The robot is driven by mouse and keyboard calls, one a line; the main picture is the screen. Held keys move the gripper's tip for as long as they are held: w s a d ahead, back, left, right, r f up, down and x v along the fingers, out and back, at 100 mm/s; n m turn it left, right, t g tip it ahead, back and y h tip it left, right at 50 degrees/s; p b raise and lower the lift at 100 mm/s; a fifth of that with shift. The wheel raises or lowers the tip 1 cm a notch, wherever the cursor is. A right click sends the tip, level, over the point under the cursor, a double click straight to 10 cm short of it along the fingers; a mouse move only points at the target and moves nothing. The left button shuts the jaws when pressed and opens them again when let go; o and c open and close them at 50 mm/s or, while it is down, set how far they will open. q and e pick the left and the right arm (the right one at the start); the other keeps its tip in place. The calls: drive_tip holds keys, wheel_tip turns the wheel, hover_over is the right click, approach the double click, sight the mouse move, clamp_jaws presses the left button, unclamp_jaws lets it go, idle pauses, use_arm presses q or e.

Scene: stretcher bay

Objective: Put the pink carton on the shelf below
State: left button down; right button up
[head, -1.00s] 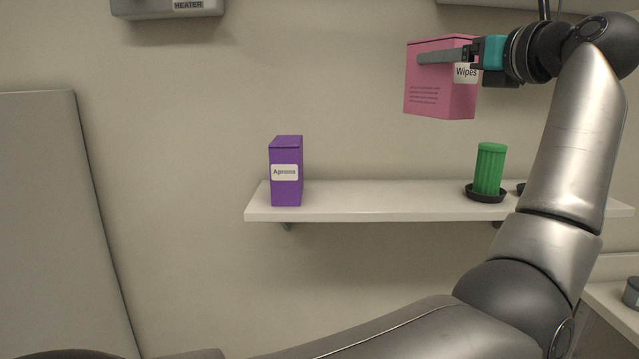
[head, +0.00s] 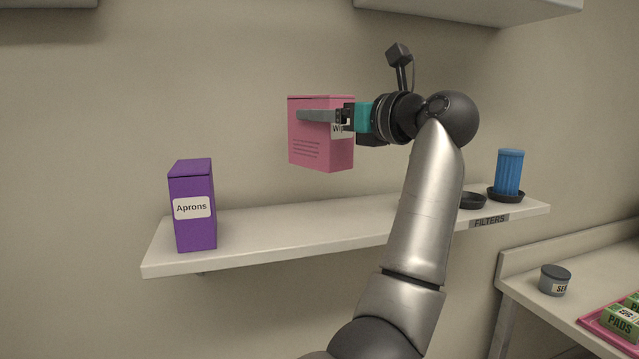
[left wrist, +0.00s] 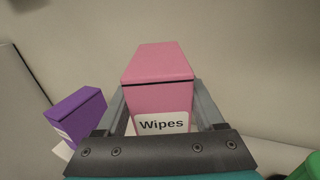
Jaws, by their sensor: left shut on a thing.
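The pink carton (head: 312,150), labelled Wipes, is held upright in the air above the shelf (head: 290,222). My left gripper (head: 318,116) is shut on it, with a finger along its side. In the left wrist view the carton (left wrist: 158,65) sits between the two fingers of the gripper (left wrist: 160,110), its label towards the camera. The shelf under it is white; clear wall shows between the carton's bottom and the shelf. My right gripper is in neither view.
A purple Aprons box (head: 192,205) stands at the shelf's left end. A counter (head: 540,310) with a grey tub (head: 555,280) is lower right. Shelf middle is partly bare.

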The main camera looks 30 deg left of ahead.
use_arm(q)
wheel_tip(320, 180, down, 10)
drive_tip(key=shift+f+b, duration=0.1)
drive_tip(key=shift+b, duration=0.4)
drive_tip(key=shift+f, duration=0.1)
unclamp_jaws()
drive_tip(key=shift+r, duration=0.2)
